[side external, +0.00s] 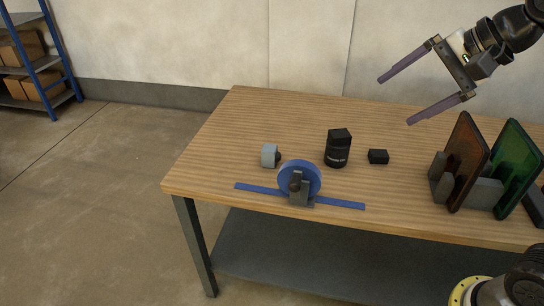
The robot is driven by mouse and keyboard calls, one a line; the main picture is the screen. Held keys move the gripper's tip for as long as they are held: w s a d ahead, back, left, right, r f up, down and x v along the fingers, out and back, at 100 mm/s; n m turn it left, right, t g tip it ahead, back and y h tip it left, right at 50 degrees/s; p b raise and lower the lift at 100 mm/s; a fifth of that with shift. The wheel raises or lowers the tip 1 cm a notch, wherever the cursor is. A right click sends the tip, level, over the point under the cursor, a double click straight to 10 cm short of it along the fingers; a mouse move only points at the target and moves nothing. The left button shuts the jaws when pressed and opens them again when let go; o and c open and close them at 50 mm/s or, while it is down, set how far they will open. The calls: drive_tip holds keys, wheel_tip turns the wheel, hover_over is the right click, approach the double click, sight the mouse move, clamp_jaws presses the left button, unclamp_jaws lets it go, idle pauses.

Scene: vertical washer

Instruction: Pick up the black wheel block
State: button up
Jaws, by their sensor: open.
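Two black things lie on the wooden table, and I cannot tell for sure which is the black wheel block. One is a small low black block (378,156) lying alone. The other is an upright black cylinder (337,154) with faint lettering and a square black block (340,135) on top. My gripper (395,101) is open and empty, with long purple fingers. It hangs in the air at the upper right, apart from both black things, its fingers pointing left and down.
A blue wheel (300,176) on a grey stand with a flat blue strip (340,203) is near the table's front edge. A light grey cylinder (268,155) lies behind it. Brown (467,160) and green (519,165) panels stand in grey holders at the right. The table (240,125) is clear at the back left.

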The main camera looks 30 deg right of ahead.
drive_tip(key=w+m, duration=0.4)
drive_tip(key=w, duration=0.4)
drive_tip(key=m+g+y, duration=0.2)
drive_tip(key=m+g, duration=0.1)
drive_tip(key=m, duration=0.6)
hover_over(275, 149)
drive_tip(key=s+d, duration=0.4)
drive_tip(key=d, duration=0.1)
wheel_tip(275, 149, down, 24)
drive_tip(key=x, duration=0.7)
drive_tip(key=shift+a+f, duration=0.2)
drive_tip(key=shift+a, duration=0.15)
drive_tip(key=shift+x, duration=3.05)
clamp_jaws()
